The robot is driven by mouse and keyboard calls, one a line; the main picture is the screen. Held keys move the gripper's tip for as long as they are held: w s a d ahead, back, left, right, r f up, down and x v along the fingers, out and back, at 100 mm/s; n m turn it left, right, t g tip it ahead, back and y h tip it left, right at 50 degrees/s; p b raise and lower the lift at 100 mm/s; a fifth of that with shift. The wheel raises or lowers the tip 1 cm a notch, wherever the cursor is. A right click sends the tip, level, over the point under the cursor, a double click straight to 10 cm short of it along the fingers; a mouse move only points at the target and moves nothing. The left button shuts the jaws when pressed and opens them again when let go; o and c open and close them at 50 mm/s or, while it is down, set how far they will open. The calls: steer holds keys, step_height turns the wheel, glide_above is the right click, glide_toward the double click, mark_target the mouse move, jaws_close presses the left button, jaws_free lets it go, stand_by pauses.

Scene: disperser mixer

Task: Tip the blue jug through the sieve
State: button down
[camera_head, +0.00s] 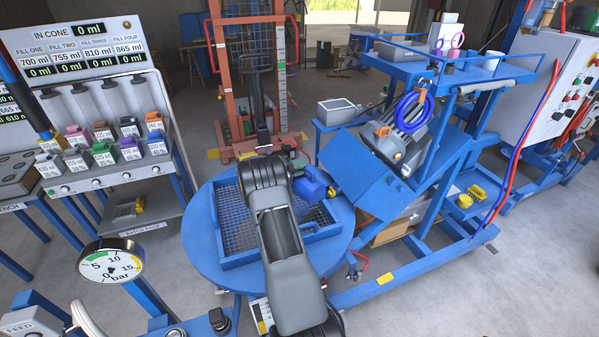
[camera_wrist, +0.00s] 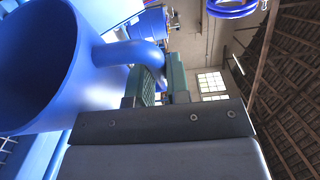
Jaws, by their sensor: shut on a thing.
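The blue jug (camera_head: 313,186) is held above the right part of the sieve in the head view, partly hidden by my arm. In the wrist view the jug (camera_wrist: 85,75) fills the left side, with its wide round mouth showing. My gripper (camera_wrist: 161,82) is shut on the jug's handle, its green fingers on either side of it. The sieve is a square blue frame (camera_head: 217,237) with a wire mesh, lying on a round blue table. My arm covers its middle. I cannot see what is in the jug or any stream from it.
The round blue table (camera_head: 205,262) has some bare rim around the sieve. A tilted blue box (camera_head: 375,185) on a blue stand is close on the right. A pressure gauge (camera_head: 110,261) stands at front left.

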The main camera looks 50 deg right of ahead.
steer(key=shift+r, duration=0.15)
steer(key=shift+r+m+t+y, duration=0.3)
steer(key=shift+r+m, duration=0.1)
steer(key=shift+m, duration=0.7)
steer(key=m, duration=0.1)
steer(key=r+m+t+y, duration=0.1)
steer(key=m, duration=0.1)
steer(key=shift+f+m+t+b, duration=0.15)
steer(key=shift+m+t+b, duration=0.3)
steer(key=shift+b, duration=0.5)
steer(key=m+t+b, duration=0.1)
steer(key=m+b, duration=0.1)
steer(key=b, duration=0.3)
steer(key=shift+r+y, duration=0.2)
steer(key=shift+y, duration=0.1)
steer(key=r+m+t+b, duration=0.1)
steer(key=m+b, duration=0.1)
steer(key=r+m+t+b, duration=0.1)
steer(key=m+b, duration=0.1)
steer(key=b, duration=0.1)
steer(key=shift+t, duration=0.35)
steer(key=shift+r+m+t+b, duration=0.4)
steer(key=shift+r+m+b, duration=0.05)
steer(key=shift+b, duration=0.35)
